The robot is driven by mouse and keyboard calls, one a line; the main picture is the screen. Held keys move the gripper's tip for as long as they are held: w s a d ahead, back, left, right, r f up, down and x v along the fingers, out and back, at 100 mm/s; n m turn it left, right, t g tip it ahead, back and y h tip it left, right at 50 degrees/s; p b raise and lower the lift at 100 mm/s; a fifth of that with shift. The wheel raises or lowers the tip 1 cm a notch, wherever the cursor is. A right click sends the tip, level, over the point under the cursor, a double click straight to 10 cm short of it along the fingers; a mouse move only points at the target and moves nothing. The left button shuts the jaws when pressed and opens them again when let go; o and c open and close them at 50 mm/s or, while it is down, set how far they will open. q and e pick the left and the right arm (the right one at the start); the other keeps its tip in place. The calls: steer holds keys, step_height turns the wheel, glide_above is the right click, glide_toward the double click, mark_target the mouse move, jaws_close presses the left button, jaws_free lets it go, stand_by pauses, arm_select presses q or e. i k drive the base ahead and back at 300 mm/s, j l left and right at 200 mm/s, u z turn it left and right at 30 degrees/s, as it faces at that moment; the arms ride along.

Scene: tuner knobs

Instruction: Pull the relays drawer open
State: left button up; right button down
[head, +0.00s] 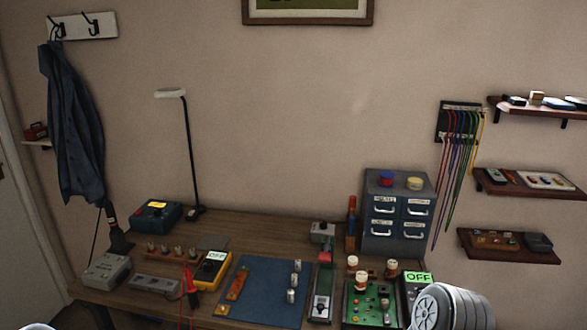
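A grey-blue drawer cabinet (370,185) stands at the back right of the workbench. Its front has four small drawers in two rows, each with a pale label and a light handle: upper left (383,210), upper right (416,212), lower left (382,233) and lower right (411,235). All look shut. The labels are too small to read surely, so I cannot tell which drawer is the relays one. Neither gripper shows; only a round grey joint of my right arm is in view at the bottom right, in front of the bench.
Cables (460,150) hang to the right. A blue mat (262,290) lies mid-bench.

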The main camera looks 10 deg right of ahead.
mark_target(379, 204)
steer(key=l+z, duration=0.25)
steer(key=l, duration=0.4)
steer(key=l+z, duration=0.3)
steer(key=l, duration=0.3)
steer(key=i, duration=0.05)
